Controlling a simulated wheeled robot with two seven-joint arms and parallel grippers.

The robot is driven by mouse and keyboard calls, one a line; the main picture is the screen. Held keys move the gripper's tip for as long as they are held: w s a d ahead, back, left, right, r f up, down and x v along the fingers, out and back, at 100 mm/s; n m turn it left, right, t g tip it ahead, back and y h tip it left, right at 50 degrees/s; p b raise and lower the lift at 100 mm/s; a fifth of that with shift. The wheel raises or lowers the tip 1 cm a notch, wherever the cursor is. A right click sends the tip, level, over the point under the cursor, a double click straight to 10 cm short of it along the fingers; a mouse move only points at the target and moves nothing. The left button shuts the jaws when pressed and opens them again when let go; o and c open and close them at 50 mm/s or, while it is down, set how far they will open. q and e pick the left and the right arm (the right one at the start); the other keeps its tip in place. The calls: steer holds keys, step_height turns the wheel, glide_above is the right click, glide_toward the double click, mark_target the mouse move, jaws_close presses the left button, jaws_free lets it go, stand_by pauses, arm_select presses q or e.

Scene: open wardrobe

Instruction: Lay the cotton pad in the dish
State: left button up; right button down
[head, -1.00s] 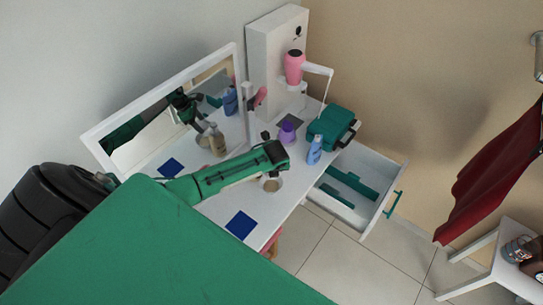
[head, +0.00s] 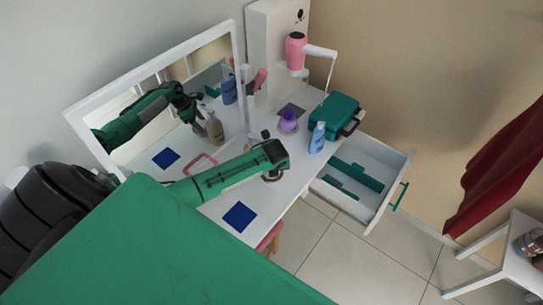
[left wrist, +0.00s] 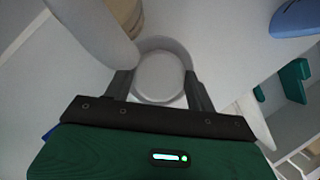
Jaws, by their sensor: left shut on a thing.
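My left gripper (left wrist: 160,86) is shut on a pale round disc, seemingly the cotton pad (left wrist: 160,77), which sits between its fingers. A light grey round rim, seemingly the dish (left wrist: 165,43), shows just behind the disc in the left wrist view. Whether the disc touches the dish or lies above it I cannot tell. In the head view my left gripper (head: 273,175) points down over the front of the white table, and its forearm hides part of the tabletop. The pad and dish are not clear there. My right gripper is not in view.
A purple bottle (head: 288,121), a blue bottle (head: 317,138) and a teal case (head: 335,115) stand behind the gripper. A blue square (head: 240,217) lies near the table's front. A white drawer (head: 365,180) is open at the right. A mirror (head: 150,75) stands left.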

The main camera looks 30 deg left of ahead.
arm_select(q)
steer(key=shift+f, duration=0.3)
steer(key=o, duration=1)
steer(key=c, duration=0.3)
steer(key=shift+o, duration=0.5)
steer(key=shift+o, duration=0.2)
steer(key=shift+r, duration=0.1)
steer(key=p+v, duration=0.2)
steer(key=p, duration=0.1)
steer(key=p+v, duration=0.5)
steer(key=p, duration=0.1)
steer(key=shift+w+a+r, duration=0.25)
steer(key=shift+r, duration=0.3)
